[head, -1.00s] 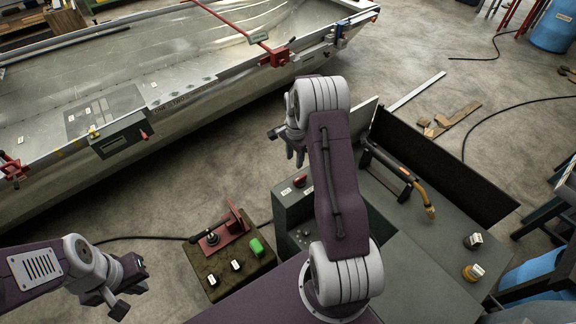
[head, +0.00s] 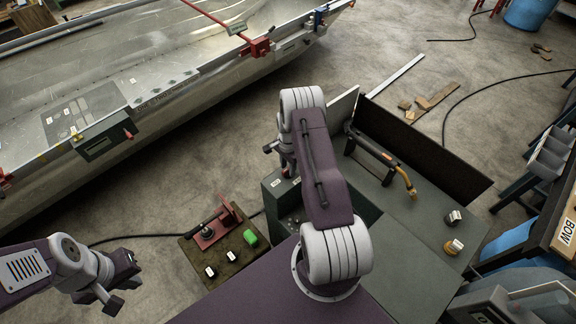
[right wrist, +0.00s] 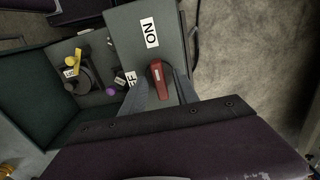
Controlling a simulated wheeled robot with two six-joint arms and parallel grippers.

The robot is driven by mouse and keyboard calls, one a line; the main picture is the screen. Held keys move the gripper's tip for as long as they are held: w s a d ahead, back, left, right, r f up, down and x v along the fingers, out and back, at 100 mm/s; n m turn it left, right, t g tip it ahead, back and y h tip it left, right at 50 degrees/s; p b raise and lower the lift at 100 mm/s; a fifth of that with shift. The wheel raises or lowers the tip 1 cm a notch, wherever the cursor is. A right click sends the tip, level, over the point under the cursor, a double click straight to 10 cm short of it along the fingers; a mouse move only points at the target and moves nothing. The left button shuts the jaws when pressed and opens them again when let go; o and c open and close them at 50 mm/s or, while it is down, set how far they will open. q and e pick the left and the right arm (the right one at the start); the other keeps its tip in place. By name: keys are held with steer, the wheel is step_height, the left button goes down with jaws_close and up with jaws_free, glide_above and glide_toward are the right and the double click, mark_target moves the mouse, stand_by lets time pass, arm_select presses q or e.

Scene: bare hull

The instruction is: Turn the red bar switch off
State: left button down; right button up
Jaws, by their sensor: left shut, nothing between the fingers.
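The red bar switch (right wrist: 160,82) is on a dark green panel in the right wrist view. Its bar runs roughly up and down there, with its upper end towards the ON label (right wrist: 149,32). A partly covered OFF label (right wrist: 130,78) lies to its left. My right gripper (right wrist: 161,90) is open, one finger on each side of the bar; I cannot tell whether they touch it. In the head view my right gripper (head: 280,152) is over the green cabinet (head: 274,197) and mostly hides the switch. My left gripper (head: 117,302) is shut and empty at the lower left.
A low box (head: 230,258) with a red bracket, a green button and switches stands left of the cabinet. A torch with a yellow neck (head: 405,182) lies on the cabinet's right side. The metal hull (head: 130,60) fills the upper left. A yellow knob (right wrist: 82,54) is left of the switch.

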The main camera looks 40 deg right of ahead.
jaws_close()
steer(key=shift+f, duration=0.1)
steer(key=n+b, duration=0.2)
steer(key=shift+f+n, duration=0.1)
steer(key=shift+n, duration=0.2)
steer(key=n+b, duration=0.1)
steer(key=n, duration=0.2)
steer(key=shift+n+b, duration=0.3)
steer(key=shift+b, duration=0.05)
steer(key=n+b, duration=0.2)
steer(key=n, duration=0.3)
steer(key=n+b, duration=0.1)
steer(key=n, duration=0.5)
steer(key=shift+n, duration=0.3)
steer(key=shift+r, duration=0.2)
